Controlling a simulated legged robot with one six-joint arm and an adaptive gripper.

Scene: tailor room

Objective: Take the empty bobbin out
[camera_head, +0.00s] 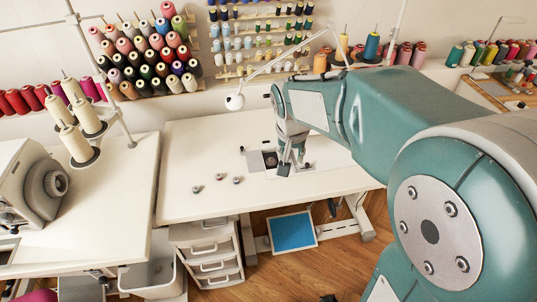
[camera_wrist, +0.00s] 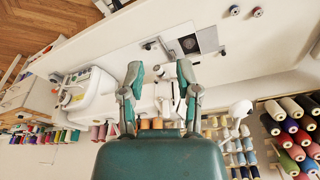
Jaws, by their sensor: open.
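My gripper (camera_wrist: 160,73) is open and empty in the wrist view, its two green fingers spread apart. In the head view my gripper (camera_head: 285,166) points down over the white sewing table, close to a dark square opening (camera_head: 270,160) in a metal plate. The opening also shows in the wrist view (camera_wrist: 189,43), beyond the right fingertip, with a round grey part inside. I cannot tell whether that part is an empty bobbin. Several small bobbins (camera_head: 220,177) lie on the table left of the opening; two show in the wrist view (camera_wrist: 257,12).
The white table (camera_head: 185,145) is mostly clear at its left. A white machine body (camera_wrist: 95,95) is in the wrist view. A thin lamp arm with a white head (camera_head: 235,101) reaches over the back edge. Thread racks (camera_head: 150,60) line the wall. Drawers (camera_head: 208,250) stand below.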

